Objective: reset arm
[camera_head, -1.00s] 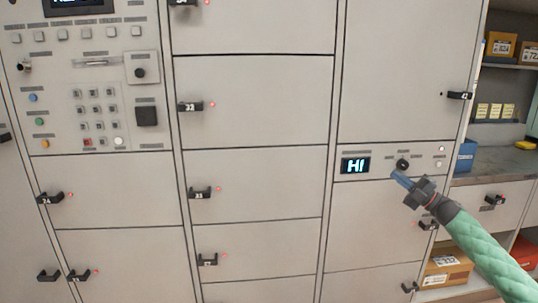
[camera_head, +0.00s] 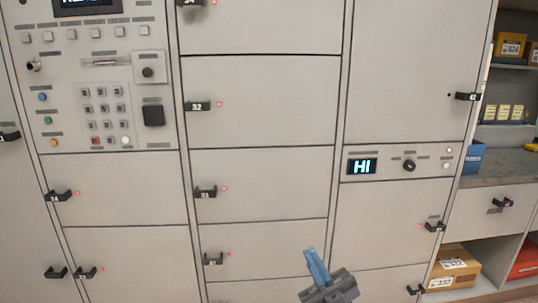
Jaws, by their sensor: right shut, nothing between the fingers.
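My right gripper (camera_head: 318,268) is at the bottom of the head view, right of the middle. Its blue fingers are shut with nothing between them and point up and slightly left. It is in front of the lower locker doors and appears apart from them. The rest of my right arm is below the picture. My left gripper is not in view.
A grey locker wall fills most of the view, with black handles such as number 32 (camera_head: 197,106). A keypad panel (camera_head: 103,112) is at the left. Shelves with cardboard boxes (camera_head: 455,269) stand at the right.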

